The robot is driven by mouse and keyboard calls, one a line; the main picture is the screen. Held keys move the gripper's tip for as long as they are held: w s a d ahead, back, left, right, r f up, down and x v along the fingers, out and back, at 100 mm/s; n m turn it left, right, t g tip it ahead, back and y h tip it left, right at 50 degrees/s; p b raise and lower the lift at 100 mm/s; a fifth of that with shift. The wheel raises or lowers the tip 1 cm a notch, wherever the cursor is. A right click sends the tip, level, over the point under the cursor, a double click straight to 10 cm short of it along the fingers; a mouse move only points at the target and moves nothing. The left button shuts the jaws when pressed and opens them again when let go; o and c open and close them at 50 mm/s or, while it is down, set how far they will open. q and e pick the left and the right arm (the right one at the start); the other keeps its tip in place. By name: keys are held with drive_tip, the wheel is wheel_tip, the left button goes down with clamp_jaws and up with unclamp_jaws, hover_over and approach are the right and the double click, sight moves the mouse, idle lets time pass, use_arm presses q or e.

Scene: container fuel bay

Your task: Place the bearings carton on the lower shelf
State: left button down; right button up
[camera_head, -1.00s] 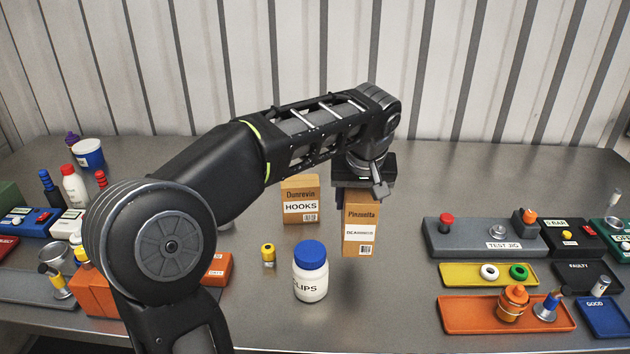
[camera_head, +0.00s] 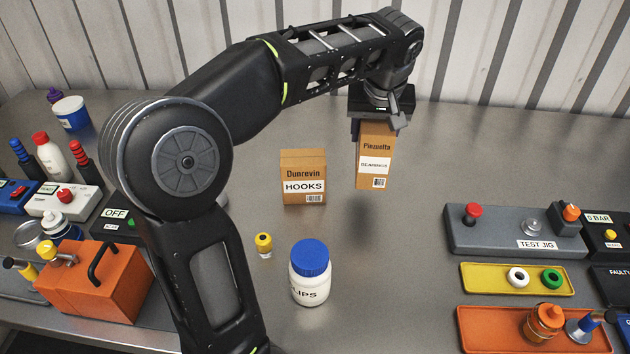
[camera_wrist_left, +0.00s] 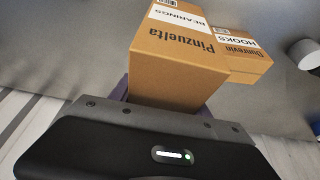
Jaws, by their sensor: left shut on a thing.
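The bearings carton (camera_head: 375,160) is a tall brown box marked Pinzuelta with a white BEARINGS label. My left gripper (camera_head: 376,121) comes down on it from above and is shut on its top end. The carton hangs upright, with its shadow on the bench in front of it, so it seems to be off the surface. In the left wrist view the carton (camera_wrist_left: 180,58) runs out from the gripper's jaws. The fingertips are mostly hidden. My right gripper is in neither view. No lower shelf shows in these frames.
The hooks carton (camera_head: 303,178) stands on the bench left of the held carton. A blue-lidded white jar (camera_head: 310,275) and a small yellow item (camera_head: 264,244) stand in front. The test jig (camera_head: 515,232) and trays are at right. The back middle of the bench is clear.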

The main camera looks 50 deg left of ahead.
sight(375, 142)
use_arm(q)
drive_tip(key=shift+w+f, duration=0.1)
drive_tip(key=shift+f, duration=3)
drive_tip(key=shift+f, duration=0.1)
drive_tip(key=shift+f, duration=1.75)
drive_tip(key=shift+f, duration=0.1)
drive_tip(key=c, duration=0.5)
unclamp_jaws()
drive_tip(key=v, duration=1.2)
drive_tip(key=shift+o, duration=0.3)
